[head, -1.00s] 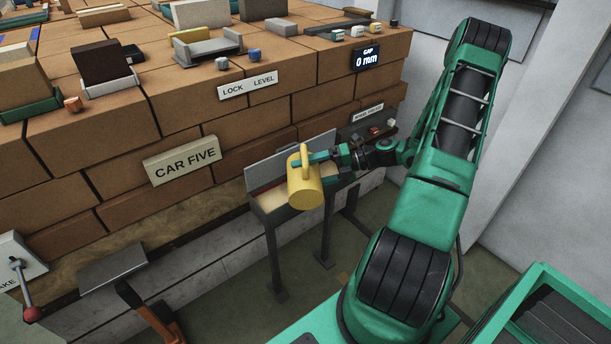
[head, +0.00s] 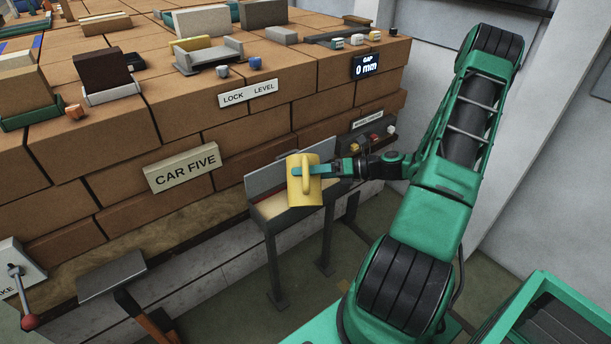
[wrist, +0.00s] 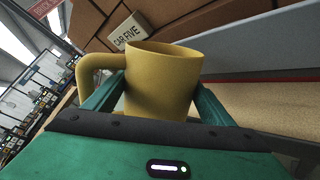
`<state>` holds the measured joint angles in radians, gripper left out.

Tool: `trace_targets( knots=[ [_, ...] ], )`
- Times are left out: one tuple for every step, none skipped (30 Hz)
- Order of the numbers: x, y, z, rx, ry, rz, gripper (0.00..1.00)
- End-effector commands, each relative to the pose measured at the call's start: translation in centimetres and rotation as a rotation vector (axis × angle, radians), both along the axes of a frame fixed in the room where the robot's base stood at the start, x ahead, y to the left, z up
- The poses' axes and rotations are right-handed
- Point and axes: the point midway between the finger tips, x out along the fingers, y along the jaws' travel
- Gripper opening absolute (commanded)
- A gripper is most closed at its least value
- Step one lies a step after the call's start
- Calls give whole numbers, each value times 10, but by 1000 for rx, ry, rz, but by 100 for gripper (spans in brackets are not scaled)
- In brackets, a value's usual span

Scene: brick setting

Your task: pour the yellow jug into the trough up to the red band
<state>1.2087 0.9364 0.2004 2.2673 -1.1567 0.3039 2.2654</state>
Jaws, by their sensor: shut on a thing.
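The yellow jug (head: 296,196) is held over the trough (head: 268,214), its handle facing the head camera. It looks tilted, and no stream from it shows. My gripper (head: 306,172) is shut on the jug; in the wrist view my gripper's fingers (wrist: 160,98) stand on both sides of the jug (wrist: 165,75). The wrist view shows the jug's rim, but not what is inside. Pale, grainy material (wrist: 275,103) lies in the trough below a grey back panel (wrist: 255,62). A small trace of red shows at the trough's left end; the jug hides much of the trough.
The brick stack with the CAR FIVE sign (head: 181,168) rises behind the trough. A control box (head: 368,140) with buttons is right of the trough. A grey plate on an orange stand (head: 112,273) and a red-knobbed lever (head: 28,321) are at lower left.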

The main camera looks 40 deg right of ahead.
Motion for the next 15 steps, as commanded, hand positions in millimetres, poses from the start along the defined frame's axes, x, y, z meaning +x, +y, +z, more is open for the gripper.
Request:
trace_targets(
  knots=[
    [0,0,0,0,0,0,52],
    [0,0,0,0,0,0,52],
    [0,0,0,-3,-6,1,52],
    [0,0,0,-7,-14,1,52],
    [0,0,1,-14,-27,1,52],
    [0,0,1,-28,-51,0,52],
    [0,0,2,-41,-74,0,52],
    [-1,0,2,-57,-99,-1,52],
    [0,0,3,-77,-133,-2,52],
    [0,0,4,-93,-159,-2,52],
    [0,0,5,-109,-185,-2,52],
    [0,0,6,-129,-219,-1,52],
    [0,0,6,-145,-245,-1,52],
    [0,0,7,-160,-270,-1,52],
    [0,0,8,-181,-305,-1,52]
  ],
)
